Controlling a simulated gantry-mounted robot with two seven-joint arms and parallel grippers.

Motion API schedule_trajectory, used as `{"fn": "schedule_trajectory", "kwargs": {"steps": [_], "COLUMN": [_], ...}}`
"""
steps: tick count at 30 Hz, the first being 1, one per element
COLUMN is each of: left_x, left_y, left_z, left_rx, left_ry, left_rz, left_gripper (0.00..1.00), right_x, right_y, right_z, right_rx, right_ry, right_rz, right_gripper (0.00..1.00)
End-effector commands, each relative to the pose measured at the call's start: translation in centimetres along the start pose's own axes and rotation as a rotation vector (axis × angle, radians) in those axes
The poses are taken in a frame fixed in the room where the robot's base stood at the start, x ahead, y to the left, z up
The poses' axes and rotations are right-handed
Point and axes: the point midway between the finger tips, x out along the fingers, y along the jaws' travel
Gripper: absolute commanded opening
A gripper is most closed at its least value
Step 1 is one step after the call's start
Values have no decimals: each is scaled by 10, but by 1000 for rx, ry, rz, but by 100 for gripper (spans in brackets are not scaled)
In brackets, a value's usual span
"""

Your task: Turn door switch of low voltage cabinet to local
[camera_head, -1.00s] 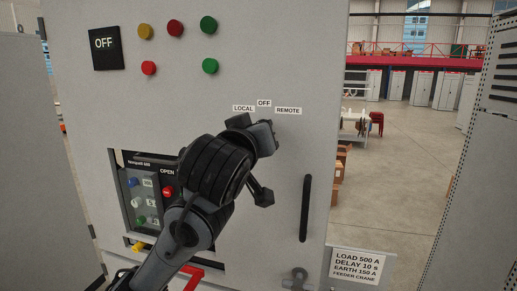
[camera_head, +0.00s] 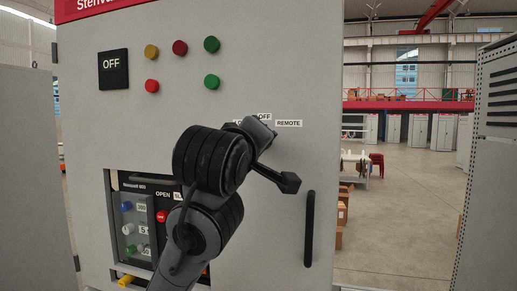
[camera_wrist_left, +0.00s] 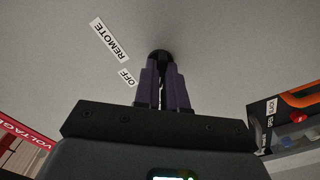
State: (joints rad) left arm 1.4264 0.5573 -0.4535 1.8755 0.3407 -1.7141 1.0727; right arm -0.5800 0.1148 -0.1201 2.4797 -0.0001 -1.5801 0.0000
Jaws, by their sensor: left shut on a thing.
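The low voltage cabinet door (camera_head: 270,60) is light grey and faces me. It carries the labels OFF (camera_head: 264,117) and REMOTE (camera_head: 289,123); the LOCAL label is mostly hidden behind my gripper. My left gripper (camera_head: 262,135) is at the door, just below these labels. In the left wrist view the dark fingers (camera_wrist_left: 162,75) are shut on the small black door switch (camera_wrist_left: 160,54). The switch is hidden behind the gripper in the head view, and its pointer direction cannot be told. My right gripper is not in view.
A black vertical door handle (camera_head: 309,228) stands to the right below the labels. A relay panel (camera_head: 140,215) with coloured buttons is at the lower left. Several coloured lamps and a black OFF plate (camera_head: 113,69) are above. Another grey cabinet (camera_head: 490,190) stands at the right.

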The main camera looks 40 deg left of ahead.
Motion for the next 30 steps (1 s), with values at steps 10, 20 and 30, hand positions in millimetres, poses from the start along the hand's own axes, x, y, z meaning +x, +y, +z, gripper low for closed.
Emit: {"fn": "schedule_trajectory", "kwargs": {"steps": [10, 20, 30], "left_x": [0, 0, -12], "left_y": [0, 0, -1], "left_z": [-1, 0, 0], "left_rx": [-8, -5, -5], "left_ry": [0, 0, 1], "left_rz": [0, 0, 2], "left_gripper": [0, 36, 36], "right_x": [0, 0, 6], "right_y": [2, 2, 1], "right_z": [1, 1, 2], "right_rx": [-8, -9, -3], "right_ry": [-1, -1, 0], "right_rz": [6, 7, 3], "right_gripper": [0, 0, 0]}}
